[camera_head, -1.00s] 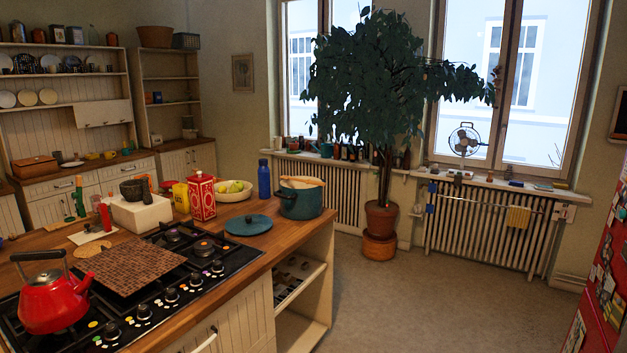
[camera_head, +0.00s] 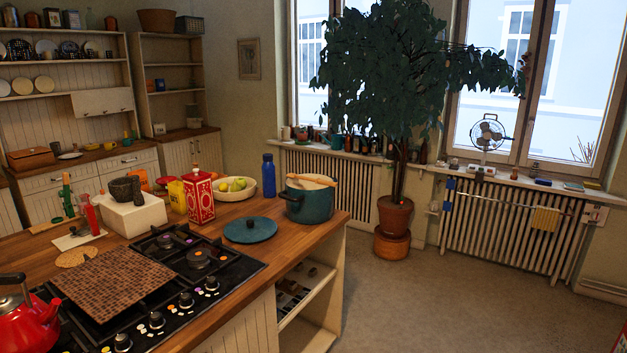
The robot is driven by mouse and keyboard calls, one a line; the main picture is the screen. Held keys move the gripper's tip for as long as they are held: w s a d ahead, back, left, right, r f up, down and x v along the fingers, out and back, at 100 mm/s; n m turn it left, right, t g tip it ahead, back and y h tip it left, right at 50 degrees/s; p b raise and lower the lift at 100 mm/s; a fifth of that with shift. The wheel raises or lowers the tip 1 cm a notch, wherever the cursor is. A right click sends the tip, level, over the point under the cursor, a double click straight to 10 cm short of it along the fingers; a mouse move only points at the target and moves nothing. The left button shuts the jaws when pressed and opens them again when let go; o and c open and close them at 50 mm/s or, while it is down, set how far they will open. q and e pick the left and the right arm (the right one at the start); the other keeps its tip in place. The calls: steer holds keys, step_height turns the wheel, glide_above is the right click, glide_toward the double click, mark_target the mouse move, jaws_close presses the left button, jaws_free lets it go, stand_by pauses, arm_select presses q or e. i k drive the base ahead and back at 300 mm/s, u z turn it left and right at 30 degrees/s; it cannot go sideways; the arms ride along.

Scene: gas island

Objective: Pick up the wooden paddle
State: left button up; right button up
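I cannot single out a wooden paddle with certainty. A light wooden piece shows at the mouth of the teal pot (camera_head: 309,204), near the island's far right corner; its full shape is hidden by the pot. A small round wooden board (camera_head: 76,257) lies flat behind the checkered brown board (camera_head: 115,283), which rests over the left part of the black gas hob (camera_head: 215,278). Neither of my grippers is in view, and nothing is seen being held.
A red kettle (camera_head: 28,325) stands at the lower left. A teal lid (camera_head: 250,229), blue bottle (camera_head: 268,176), fruit bowl (camera_head: 234,189), red tin (camera_head: 200,195) and white block with a mortar (camera_head: 132,214) stand on the island. The floor (camera_head: 450,300) right of the island is clear.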

mark_target(319, 182)
steer(key=z, duration=0.9)
steer(key=i, duration=3.95)
steer(key=u, duration=2.15)
